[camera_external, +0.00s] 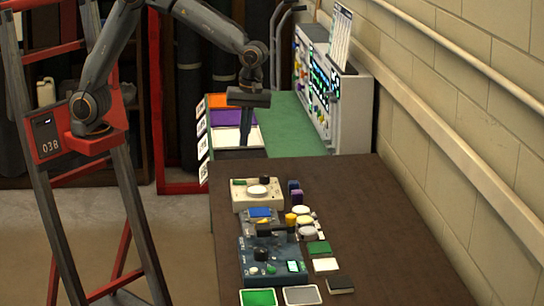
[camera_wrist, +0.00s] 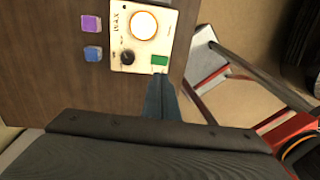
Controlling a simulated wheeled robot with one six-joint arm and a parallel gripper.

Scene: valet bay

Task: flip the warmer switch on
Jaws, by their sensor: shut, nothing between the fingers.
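In the wrist view the warmer (camera_wrist: 127,65) is marked "WAX" and has a round white plate (camera_wrist: 143,26), a dark knob (camera_wrist: 127,57) and a green switch (camera_wrist: 159,60). I cannot tell from these frames which way the switch is set. My gripper (camera_external: 244,143) is shut and empty, pointing down above the far side of the warmer. In the wrist view the fingertips (camera_wrist: 154,78) show just below the green switch, apparently apart from it in height.
A blue device (camera_external: 259,246) with knobs stands nearer the camera, with small jars and flat squares beside it. Purple (camera_wrist: 91,23) and blue (camera_wrist: 92,53) blocks sit beside the warmer. A tall control panel (camera_external: 350,110) stands by the wall on the green surface (camera_external: 285,130).

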